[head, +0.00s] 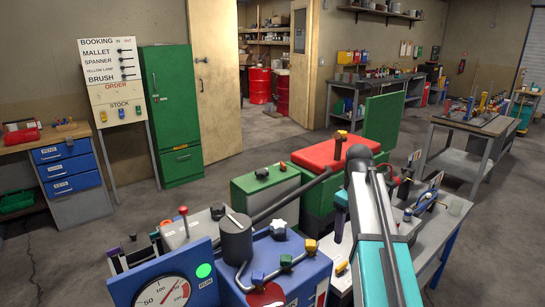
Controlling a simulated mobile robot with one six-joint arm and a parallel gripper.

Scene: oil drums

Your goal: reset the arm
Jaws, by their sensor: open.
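My arm rises from the bottom right of the head view as a teal and grey link, up to a dark rounded joint in front of a red-topped green cabinet (318,155). A dark rod slants down and left from near that joint, toward a grey cylinder with a lever (236,238). I cannot tell whether the rod is part of my arm. I cannot make out my gripper or its fingers, so anything in it is hidden.
A blue machine (290,255) with a gauge panel (168,285) stands close in front. A bench with tools (448,212) is at right, with another table (475,122) behind. A green locker (172,112) stands back left. Red drums (259,85) show through the doorway. Open floor lies between.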

